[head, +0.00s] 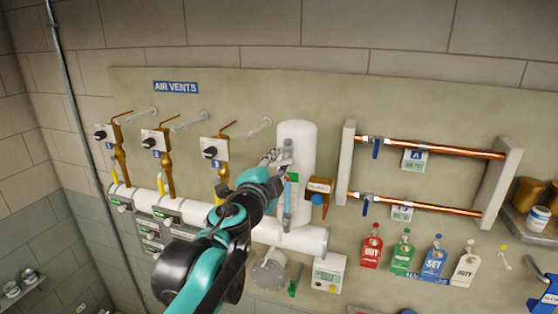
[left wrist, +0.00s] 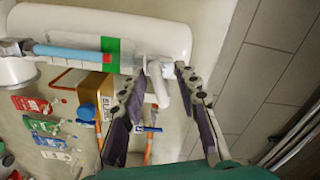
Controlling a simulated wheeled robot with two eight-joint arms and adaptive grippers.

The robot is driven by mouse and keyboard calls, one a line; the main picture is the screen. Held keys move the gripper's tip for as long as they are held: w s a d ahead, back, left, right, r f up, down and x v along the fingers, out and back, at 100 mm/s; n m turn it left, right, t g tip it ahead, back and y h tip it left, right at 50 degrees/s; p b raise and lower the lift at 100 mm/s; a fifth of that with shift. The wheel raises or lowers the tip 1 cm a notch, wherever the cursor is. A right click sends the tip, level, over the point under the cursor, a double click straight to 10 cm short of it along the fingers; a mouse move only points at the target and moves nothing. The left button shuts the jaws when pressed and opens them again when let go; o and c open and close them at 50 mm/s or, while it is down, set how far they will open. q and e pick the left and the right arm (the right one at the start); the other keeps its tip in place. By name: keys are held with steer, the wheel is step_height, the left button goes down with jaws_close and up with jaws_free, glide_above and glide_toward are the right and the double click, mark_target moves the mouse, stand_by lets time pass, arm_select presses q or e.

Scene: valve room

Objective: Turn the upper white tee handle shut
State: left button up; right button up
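The upper white tee handle (left wrist: 158,80) shows in the left wrist view, at the end of a fitting on the white cylinder (left wrist: 150,32). My left gripper (left wrist: 160,68) is open, with one finger on each side of the handle. I cannot tell whether either finger touches it. In the head view my left gripper (head: 277,158) is at the upper part of the white cylinder (head: 300,140) and largely hides the handle. A blue sight tube (head: 287,205) with a green band (left wrist: 112,48) runs along the cylinder below. My right gripper is not in view.
A brown box (head: 319,190) with a blue knob sits close to the right of the cylinder. Copper pipes (head: 440,148) with blue levers are further right. Brass vents (head: 168,170) stand to the left above a white horizontal pipe (head: 260,231). Coloured tags (head: 403,258) hang lower right.

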arm_select(q)
steer(key=shift+w+d, duration=0.1)
steer(key=shift+d, duration=0.35)
steer(key=shift+a, duration=0.2)
jaws_close()
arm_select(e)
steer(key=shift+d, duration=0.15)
arm_select(q)
steer(key=m, duration=0.4)
steer(key=shift+b, duration=0.35)
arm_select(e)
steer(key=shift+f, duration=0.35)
arm_select(q)
jaws_free()
steer(key=v, duration=1.2)
